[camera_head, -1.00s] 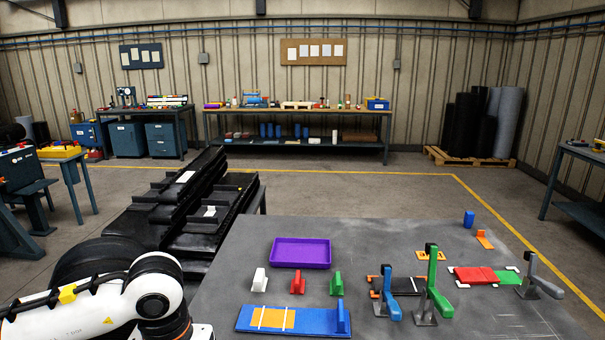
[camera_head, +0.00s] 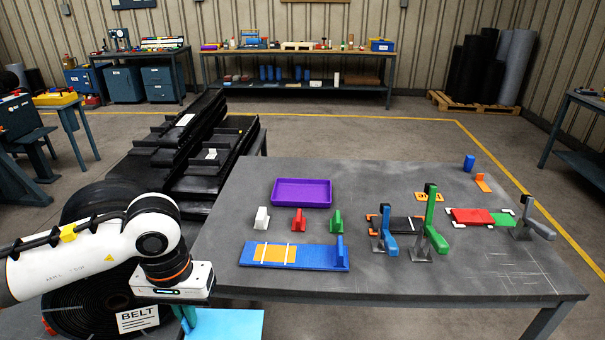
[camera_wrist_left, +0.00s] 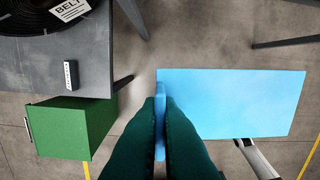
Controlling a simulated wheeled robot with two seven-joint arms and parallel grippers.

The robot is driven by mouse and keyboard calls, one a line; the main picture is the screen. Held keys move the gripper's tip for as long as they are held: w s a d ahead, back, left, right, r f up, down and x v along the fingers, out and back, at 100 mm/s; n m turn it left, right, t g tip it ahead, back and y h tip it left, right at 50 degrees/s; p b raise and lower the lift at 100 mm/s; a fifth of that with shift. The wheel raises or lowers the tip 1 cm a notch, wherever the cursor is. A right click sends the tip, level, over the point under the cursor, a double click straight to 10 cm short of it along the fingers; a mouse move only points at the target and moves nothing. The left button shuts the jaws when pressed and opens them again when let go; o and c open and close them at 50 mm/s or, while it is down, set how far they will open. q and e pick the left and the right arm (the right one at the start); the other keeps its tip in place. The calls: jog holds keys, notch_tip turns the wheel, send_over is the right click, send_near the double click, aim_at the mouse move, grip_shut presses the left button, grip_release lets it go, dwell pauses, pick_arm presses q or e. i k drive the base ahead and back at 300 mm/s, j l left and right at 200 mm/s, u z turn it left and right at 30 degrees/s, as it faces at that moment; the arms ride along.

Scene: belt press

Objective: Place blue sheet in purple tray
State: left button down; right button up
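The blue sheet (camera_head: 228,324) is a flat light-blue panel at the bottom of the head view, off the table's left front side. My left gripper (camera_head: 188,320) is at its left end. In the left wrist view the dark green fingers (camera_wrist_left: 160,100) are closed on the near left edge of the sheet (camera_wrist_left: 235,100), which extends to the right above the floor. The purple tray (camera_head: 302,193) lies on the grey table, empty, farther back and to the right of the sheet. My right gripper is not in view.
The grey table (camera_head: 420,285) carries a blue fixture board (camera_head: 310,257), white, red and green brackets (camera_head: 298,221) before the tray, and upright toggle clamps (camera_head: 432,225) to the right. A belt roll (camera_head: 95,300) stands left. A green box (camera_wrist_left: 75,125) shows in the wrist view.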

aim_at(304, 195)
jog(key=i+j+z, duration=0.15)
jog(key=i+z, duration=0.2)
jog(key=i, duration=0.15)
jog(key=i+j+z, duration=0.3)
jog(key=i, duration=0.2)
jog(key=i+j+z, duration=0.35)
jog(key=i+j, duration=0.05)
